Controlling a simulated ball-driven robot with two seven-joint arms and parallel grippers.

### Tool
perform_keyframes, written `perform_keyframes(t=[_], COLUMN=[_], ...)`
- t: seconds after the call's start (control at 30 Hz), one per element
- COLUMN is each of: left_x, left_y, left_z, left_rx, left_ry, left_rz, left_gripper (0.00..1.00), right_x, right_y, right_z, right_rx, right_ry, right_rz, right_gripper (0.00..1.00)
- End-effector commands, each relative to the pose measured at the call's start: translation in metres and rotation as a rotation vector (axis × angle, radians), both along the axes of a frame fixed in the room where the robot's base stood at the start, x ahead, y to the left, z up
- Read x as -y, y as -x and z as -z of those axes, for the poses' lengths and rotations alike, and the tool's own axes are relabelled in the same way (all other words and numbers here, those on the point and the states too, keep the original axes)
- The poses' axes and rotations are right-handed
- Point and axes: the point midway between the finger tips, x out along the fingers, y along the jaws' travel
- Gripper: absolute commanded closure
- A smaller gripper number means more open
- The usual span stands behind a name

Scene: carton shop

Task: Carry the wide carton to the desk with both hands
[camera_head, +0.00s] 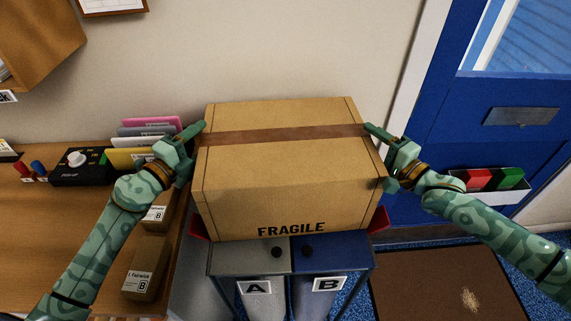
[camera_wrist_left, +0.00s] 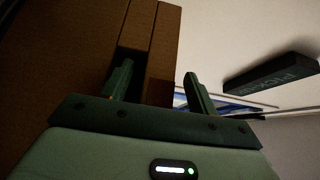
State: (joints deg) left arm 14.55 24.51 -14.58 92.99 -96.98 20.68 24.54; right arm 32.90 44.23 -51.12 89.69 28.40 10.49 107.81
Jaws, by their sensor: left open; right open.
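The wide carton (camera_head: 290,180) is brown, with a darker tape strip across its top and FRAGILE on its front. It rests on a stand with a grey A side (camera_head: 240,259) and a blue B side (camera_head: 340,257). My left gripper (camera_head: 194,151) is open at its left side, and my right gripper (camera_head: 378,156) is open at its right side. I cannot tell whether they touch it. In the left wrist view, the carton (camera_wrist_left: 55,75) fills the left, close to the open fingers (camera_wrist_left: 160,86). The wooden desk (camera_head: 50,225) is at the left.
The desk holds a black box with a white knob (camera_head: 76,158), colored folders (camera_head: 145,130) and small brown parcels (camera_head: 146,270). A blue door (camera_head: 470,130) with a small tray (camera_head: 495,190) stands at the right. A brown mat (camera_head: 440,290) lies on the blue floor.

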Motion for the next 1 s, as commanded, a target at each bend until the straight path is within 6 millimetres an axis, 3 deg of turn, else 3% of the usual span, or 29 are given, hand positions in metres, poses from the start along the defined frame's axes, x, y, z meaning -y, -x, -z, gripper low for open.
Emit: perform_keyframes(t=[0.13, 0.37, 1.0], left_x=[-0.0001, -0.0002, -0.0006], left_y=[0.0002, 0.0003, 0.0005], left_z=[0.0001, 0.0002, 0.0003], left_rx=[0.000, 0.000, 0.000], left_ry=[0.000, 0.000, 0.000], left_rz=[0.000, 0.000, 0.000], left_gripper=[0.41, 1.00, 1.00], right_x=[0.0002, 0.0005, 0.0009], right_y=[0.0001, 0.0003, 0.0004], right_z=[0.0000, 0.0002, 0.0010], right_rx=[0.000, 0.000, -0.002], right_ry=[0.000, 0.000, 0.001], right_rz=[0.000, 0.000, 0.001], right_gripper=[0.41, 1.00, 1.00])
